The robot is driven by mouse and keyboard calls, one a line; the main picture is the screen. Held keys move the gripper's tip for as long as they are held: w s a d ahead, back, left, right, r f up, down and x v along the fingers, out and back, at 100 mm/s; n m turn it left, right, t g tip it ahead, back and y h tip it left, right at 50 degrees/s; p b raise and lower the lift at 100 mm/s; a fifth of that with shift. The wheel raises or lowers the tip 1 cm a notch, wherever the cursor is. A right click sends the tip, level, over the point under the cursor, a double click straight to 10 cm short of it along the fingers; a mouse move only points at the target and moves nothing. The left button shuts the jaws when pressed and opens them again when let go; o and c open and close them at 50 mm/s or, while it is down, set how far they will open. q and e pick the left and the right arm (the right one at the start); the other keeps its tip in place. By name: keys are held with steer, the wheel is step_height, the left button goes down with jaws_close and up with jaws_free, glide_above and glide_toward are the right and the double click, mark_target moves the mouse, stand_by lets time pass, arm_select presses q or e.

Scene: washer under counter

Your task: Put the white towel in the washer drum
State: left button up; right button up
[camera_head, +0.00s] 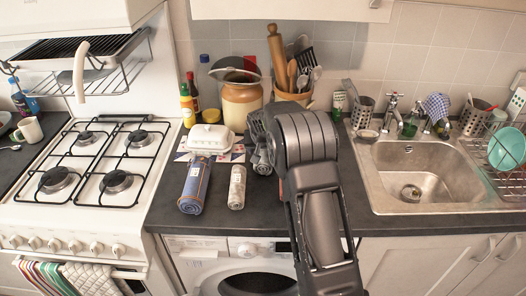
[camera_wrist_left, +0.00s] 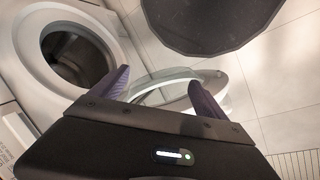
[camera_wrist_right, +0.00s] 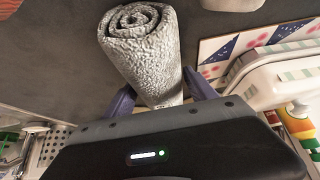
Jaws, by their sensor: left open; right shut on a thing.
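The white towel (camera_head: 237,187) is a small roll on the counter, its spiral end toward me. In the right wrist view the towel (camera_wrist_right: 143,55) sits between my right fingers, its far end gripped. My right gripper (camera_head: 258,155) is shut on it; the head view partly hides the jaws. The washer (camera_head: 220,280) is under the counter below the towel. In the left wrist view its dark drum opening (camera_wrist_left: 75,58) is uncovered and the round door (camera_wrist_left: 165,82) stands open. My left gripper (camera_wrist_left: 161,92) is open at the door, whose rim shows between its fingers.
A rolled blue towel (camera_head: 195,186) lies left of the white one. A white lidded dish (camera_head: 210,138) stands behind. A jar (camera_head: 240,102) and a utensil pot (camera_head: 292,95) are farther back. The hob (camera_head: 90,165) is left, the sink (camera_head: 415,175) right.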

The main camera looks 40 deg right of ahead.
steer(key=c, duration=0.9)
steer(key=shift+r, duration=0.55)
step_height(320, 180, up, 9)
steer(key=shift+b, duration=1.2)
